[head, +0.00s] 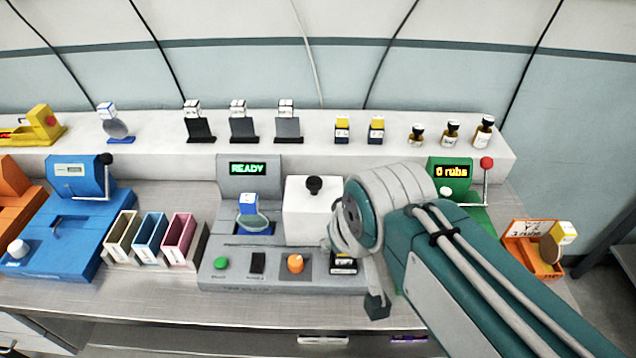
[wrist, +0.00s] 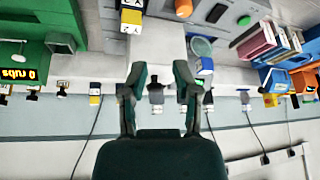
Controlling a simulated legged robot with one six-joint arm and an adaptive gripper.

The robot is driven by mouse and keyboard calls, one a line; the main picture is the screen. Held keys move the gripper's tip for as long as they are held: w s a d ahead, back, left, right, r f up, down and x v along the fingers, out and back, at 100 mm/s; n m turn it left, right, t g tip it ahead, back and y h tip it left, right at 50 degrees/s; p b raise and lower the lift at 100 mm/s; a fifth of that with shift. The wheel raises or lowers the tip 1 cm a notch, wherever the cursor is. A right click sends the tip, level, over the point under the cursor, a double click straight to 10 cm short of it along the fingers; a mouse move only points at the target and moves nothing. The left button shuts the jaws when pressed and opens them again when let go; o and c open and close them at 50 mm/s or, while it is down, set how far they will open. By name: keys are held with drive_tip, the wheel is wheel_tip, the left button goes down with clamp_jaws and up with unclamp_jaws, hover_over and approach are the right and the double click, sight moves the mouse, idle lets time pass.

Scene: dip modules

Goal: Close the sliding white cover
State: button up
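The white cover (head: 313,215) is a block with a black knob (head: 314,185) on top, sitting on the right part of the grey machine (head: 235,275). A blue-topped module with a round disc (head: 252,218) stands uncovered to its left. In the wrist view, which is upside down, the cover (wrist: 160,42) lies beyond my gripper (wrist: 160,75). My gripper's two fingers are apart with nothing held between them. In the head view, my arm hides the gripper and partly overlaps the cover's right side. I cannot tell whether a finger touches the cover.
The grey machine's display (head: 248,169) reads READY. A green button (head: 221,263), a black switch (head: 257,263) and an orange knob (head: 295,263) line its front. Coloured bins (head: 150,238) and a blue machine (head: 60,235) stand left. A green machine (head: 452,180) stands behind my arm; a shelf (head: 320,150) runs along the back.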

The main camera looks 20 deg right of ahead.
drive_tip(key=w+d+m+g, duration=0.1)
drive_tip(key=m, duration=0.1)
drive_tip(key=w+d+r+m+g+y, duration=0.1)
drive_tip(key=w+m, duration=0.1)
drive_tip(key=w+d+r+m+g, duration=0.1)
drive_tip(key=w+m, duration=0.1)
drive_tip(key=shift+m+y, duration=0.3)
drive_tip(key=shift+y, duration=0.1)
clamp_jaws()
drive_tip(key=m+g+y, duration=0.1)
drive_tip(key=m+y, duration=0.6)
drive_tip(key=m, duration=0.5)
approach(333, 190)
drive_tip(key=x, duration=0.5)
drive_tip(key=shift+w+a, duration=0.2)
drive_tip(key=shift+a, duration=0.95)
drive_tip(key=shift+w+a, duration=0.1)
drive_tip(key=shift+a, duration=0.5)
